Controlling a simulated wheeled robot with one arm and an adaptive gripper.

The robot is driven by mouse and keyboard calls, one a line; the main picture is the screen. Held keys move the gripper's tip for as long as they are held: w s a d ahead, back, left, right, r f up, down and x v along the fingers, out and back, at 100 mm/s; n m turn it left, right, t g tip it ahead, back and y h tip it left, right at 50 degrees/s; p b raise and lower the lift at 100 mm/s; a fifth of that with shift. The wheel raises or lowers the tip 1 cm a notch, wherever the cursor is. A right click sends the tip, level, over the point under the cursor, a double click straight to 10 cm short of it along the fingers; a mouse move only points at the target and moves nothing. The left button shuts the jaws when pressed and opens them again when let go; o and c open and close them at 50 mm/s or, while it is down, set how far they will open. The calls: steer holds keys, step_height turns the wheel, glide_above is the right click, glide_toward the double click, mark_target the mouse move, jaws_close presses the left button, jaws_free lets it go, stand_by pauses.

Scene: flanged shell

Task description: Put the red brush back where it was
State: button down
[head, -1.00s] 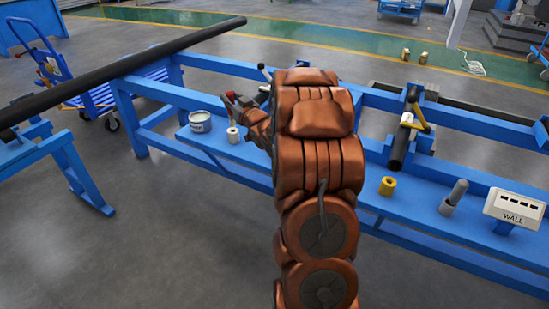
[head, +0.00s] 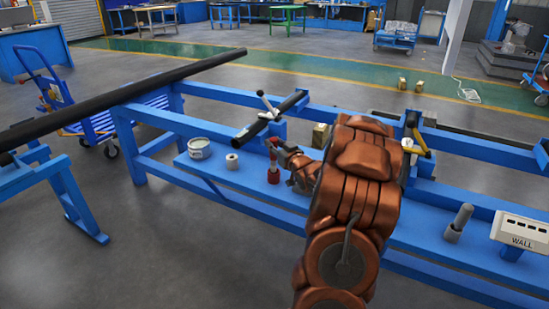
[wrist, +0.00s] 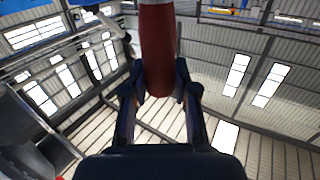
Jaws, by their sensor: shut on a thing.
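The red brush (wrist: 158,45) is between the two fingers of my gripper (wrist: 158,92) in the wrist view, and the fingers are shut on its red handle. In the head view my gripper (head: 275,150) is low over the blue bench shelf, just right of a white roll. Red parts (head: 273,174) show at and below the fingers, close to the shelf. I cannot tell whether they touch it, or whether the lower red part is the brush or a separate holder.
A white tub (head: 199,148) and the white roll (head: 232,161) stand left of the gripper on the shelf (head: 410,225). A black pipe piece with a clamp (head: 268,118) lies behind. A grey cylinder (head: 459,222) and a WALL box (head: 520,230) are at right.

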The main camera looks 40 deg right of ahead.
mark_target(275, 160)
steer(key=shift+f+b, duration=0.3)
steer(key=shift+f, duration=1.65)
steer(key=c, duration=0.9)
jaws_free()
steer(key=shift+f, duration=0.1)
steer(key=shift+r, duration=0.2)
steer(key=shift+s, duration=0.25)
steer(key=p+v, duration=0.1)
steer(key=v, duration=1)
steer(key=shift+s, duration=0.25)
steer(key=shift+a, duration=0.2)
